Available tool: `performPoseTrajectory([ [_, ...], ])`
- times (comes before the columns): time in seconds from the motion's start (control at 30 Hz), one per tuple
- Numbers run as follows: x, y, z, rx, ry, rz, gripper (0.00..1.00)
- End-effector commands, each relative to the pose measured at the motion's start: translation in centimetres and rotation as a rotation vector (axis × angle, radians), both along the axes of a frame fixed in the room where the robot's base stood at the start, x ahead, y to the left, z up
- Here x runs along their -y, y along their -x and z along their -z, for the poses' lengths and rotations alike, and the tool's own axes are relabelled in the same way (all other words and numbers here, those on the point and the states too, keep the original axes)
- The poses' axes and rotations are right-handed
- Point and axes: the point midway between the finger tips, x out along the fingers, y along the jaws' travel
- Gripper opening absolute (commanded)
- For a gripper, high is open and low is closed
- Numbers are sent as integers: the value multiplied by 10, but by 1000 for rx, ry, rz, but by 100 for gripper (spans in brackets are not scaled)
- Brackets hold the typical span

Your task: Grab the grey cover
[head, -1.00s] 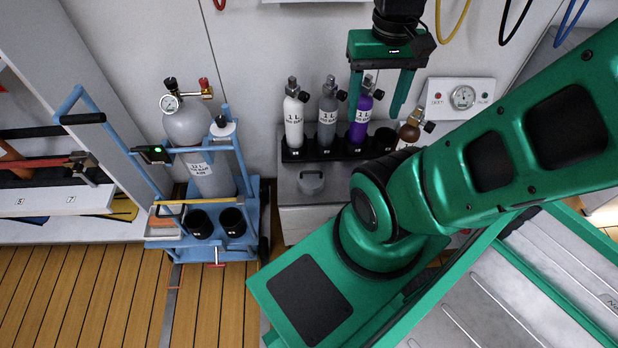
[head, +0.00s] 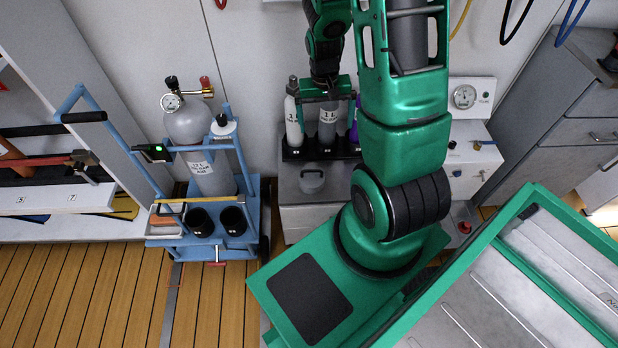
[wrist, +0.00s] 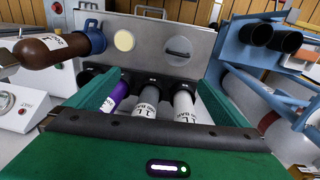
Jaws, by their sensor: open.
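The grey cover (head: 312,180) is a small round lid with a handle, lying on the grey cabinet top in front of the bottle rack. In the wrist view it appears as a grey disc with a dark handle (wrist: 178,49), beyond the rack. My gripper (head: 328,118) is open, above the rack and behind the cover. In the wrist view its green fingers (wrist: 158,84) stand apart on either side of the bottles. The gripper does not touch the cover. Whether the fingers touch any bottle I cannot tell.
The black rack (head: 293,154) holds a white bottle (head: 293,118), a grey bottle (head: 327,132) and a purple bottle, partly hidden by my arm. A blue cart (head: 247,185) with a cylinder stands left of the cabinet.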

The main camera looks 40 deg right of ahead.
Motion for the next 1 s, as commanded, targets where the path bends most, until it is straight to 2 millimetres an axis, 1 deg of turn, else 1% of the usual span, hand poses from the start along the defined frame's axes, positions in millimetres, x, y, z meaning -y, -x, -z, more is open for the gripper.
performPoseTrajectory([
  [0.03, -2, -4, 21, -6, -8, 3, 100],
  [0.2, -12, -16, 81, 1, -32, 19, 100],
  [0.3, -19, -20, 113, 9, -48, 30, 100],
  [0.4, -25, -21, 139, 15, -61, 42, 100],
  [0.5, -29, -21, 156, 21, -69, 51, 100],
  [0.77, -34, -21, 180, 24, -78, 59, 100],
  [1.0, -34, -21, 211, 24, -78, 57, 100],
])
